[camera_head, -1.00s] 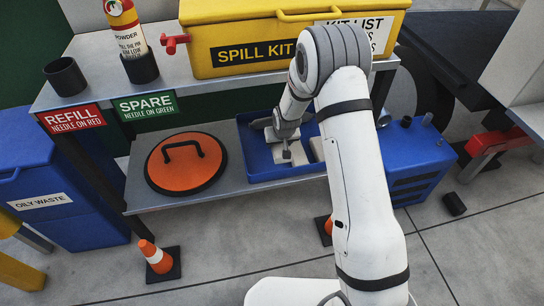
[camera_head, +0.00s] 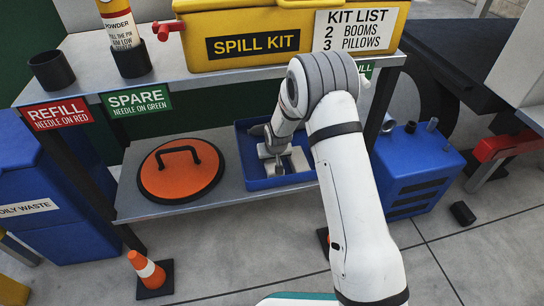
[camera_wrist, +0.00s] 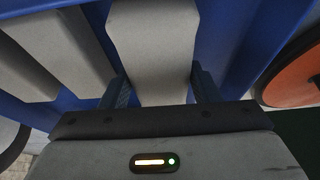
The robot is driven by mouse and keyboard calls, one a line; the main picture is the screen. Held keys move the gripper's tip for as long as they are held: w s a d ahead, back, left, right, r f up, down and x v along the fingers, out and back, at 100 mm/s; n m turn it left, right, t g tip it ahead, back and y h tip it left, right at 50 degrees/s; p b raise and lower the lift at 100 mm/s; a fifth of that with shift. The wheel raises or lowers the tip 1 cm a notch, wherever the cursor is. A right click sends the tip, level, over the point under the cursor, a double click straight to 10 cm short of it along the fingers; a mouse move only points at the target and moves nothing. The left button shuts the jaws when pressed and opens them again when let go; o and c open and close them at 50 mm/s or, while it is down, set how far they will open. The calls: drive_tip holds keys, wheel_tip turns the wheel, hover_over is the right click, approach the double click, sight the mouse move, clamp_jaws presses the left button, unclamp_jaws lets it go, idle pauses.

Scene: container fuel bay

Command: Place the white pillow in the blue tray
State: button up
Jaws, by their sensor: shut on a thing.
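The blue tray (camera_head: 243,150) lies on the lower grey shelf and also fills the background of the wrist view (camera_wrist: 230,45). My gripper (camera_head: 277,163) points down into it. In the wrist view my gripper's fingers (camera_wrist: 160,90) are shut on a white pillow (camera_wrist: 152,45), one on each side. The pillow appears inside the tray's outline; I cannot tell whether it touches the floor. Another pale pillow (camera_head: 299,160) lies in the tray to the right, seen at left in the wrist view (camera_wrist: 70,45). My arm hides the tray's right part.
An orange round lid (camera_head: 165,183) with a black handle lies left of the tray. The upper shelf (camera_head: 200,84) carries the yellow spill kit (camera_head: 225,20) and hangs over the tray. A blue box (camera_head: 415,160) stands to the right. A cone (camera_head: 147,270) stands on the floor.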

drive_tip(key=shift+f, duration=0.7)
drive_tip(key=shift+f+b, duration=0.55)
drive_tip(key=shift+b, duration=0.05)
drive_tip(key=o, duration=1.1)
drive_tip(key=shift+r, duration=0.1)
drive_tip(key=p+v, duration=0.3)
drive_tip(key=v, duration=0.4)
drive_tip(key=shift+s+r, duration=0.1)
drive_tip(key=shift+r, duration=0.15)
drive_tip(key=shift+s+d, duration=0.1)
drive_tip(key=shift+s, duration=0.1)
